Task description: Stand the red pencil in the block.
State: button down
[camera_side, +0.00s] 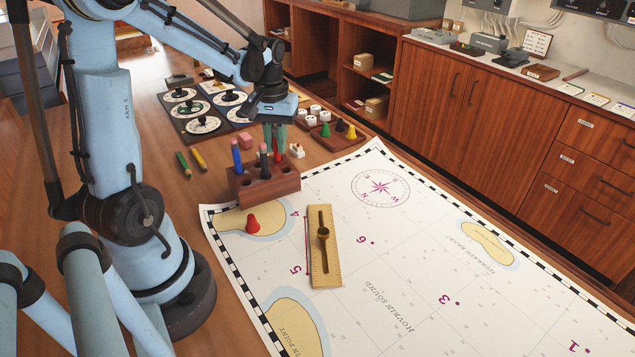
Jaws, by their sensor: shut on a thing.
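The wooden block (264,190) stands at the chart's far left corner, with holes in its top. A blue pencil (236,153) stands upright in its left part, and a dark pencil with a pinkish top (264,162) stands near its middle. My gripper (275,142) points down over the block's back right part. Its green fingers are shut on the red pencil (279,156), which looks upright. The fingers hide much of the pencil. I cannot tell whether its lower end is inside a hole or just behind or above the block.
A pink cube (246,140), a tray of colored pieces (337,134) and dial panels (203,107) are behind.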

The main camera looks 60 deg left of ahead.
jog(key=c, duration=1)
grip_release()
jog(key=shift+c, duration=0.2)
notch_tip(320, 180, up, 12)
jog(key=shift+f, duration=0.1)
jog(key=s+d+f+m+t, duration=0.1)
jog(key=d+f+m+t, duration=0.1)
jog(key=d, duration=0.7)
jog(key=s+d+f+m+t, duration=0.1)
jog(key=d+f+m+t, duration=0.2)
jog(key=d+m+t, duration=0.2)
jog(key=d+m, duration=0.2)
jog(key=d, duration=0.2)
jog(key=shift+d, duration=0.4)
